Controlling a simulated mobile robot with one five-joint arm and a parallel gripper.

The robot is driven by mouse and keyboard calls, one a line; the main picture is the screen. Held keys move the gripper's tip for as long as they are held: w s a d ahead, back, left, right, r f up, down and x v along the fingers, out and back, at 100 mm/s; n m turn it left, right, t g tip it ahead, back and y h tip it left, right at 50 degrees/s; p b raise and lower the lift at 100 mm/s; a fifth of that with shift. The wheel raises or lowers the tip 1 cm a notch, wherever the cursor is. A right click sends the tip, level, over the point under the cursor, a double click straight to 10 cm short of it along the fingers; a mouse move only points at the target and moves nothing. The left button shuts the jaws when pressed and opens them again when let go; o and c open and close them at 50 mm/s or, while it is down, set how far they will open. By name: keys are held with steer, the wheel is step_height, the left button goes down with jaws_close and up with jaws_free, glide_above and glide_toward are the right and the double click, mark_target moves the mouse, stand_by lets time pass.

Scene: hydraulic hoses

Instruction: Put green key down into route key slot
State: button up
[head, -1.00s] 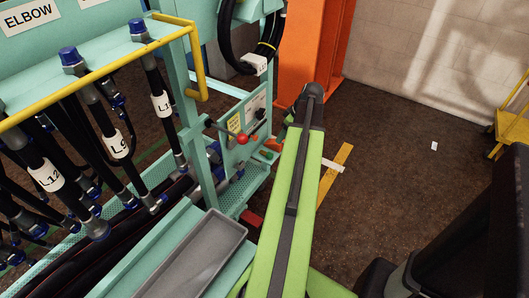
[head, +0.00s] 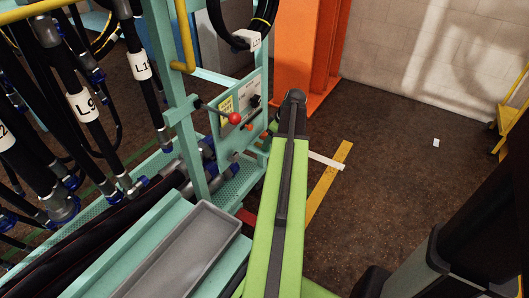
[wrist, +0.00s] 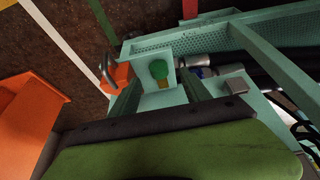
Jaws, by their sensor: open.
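In the wrist view, a green round-headed piece that looks like the green key (wrist: 158,70) shows against a small pale plate (wrist: 174,66), with a yellow-brown part just below it. My gripper (wrist: 160,88) is open, its two dark fingers to the left and right of the green piece. I cannot tell how far the green piece is from the fingers. In the head view my arm reaches to the teal control panel (head: 240,108), and the gripper is hidden. I cannot make out the route key slot.
A red-knobbed lever (head: 235,118) sticks out from the panel. An orange block with a grey loop (wrist: 118,76) sits left of the pale plate. Hanging hoses (head: 85,105) and a grey tray (head: 185,255) are at left.

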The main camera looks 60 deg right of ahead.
steer(key=b+x, duration=0.4)
steer(key=x, duration=0.1)
steer(key=shift+s+d+f, duration=0.1)
steer(key=shift+d+f, duration=0.05)
steer(key=shift+f, duration=0.05)
steer(key=shift+r, duration=0.2)
jaws_close()
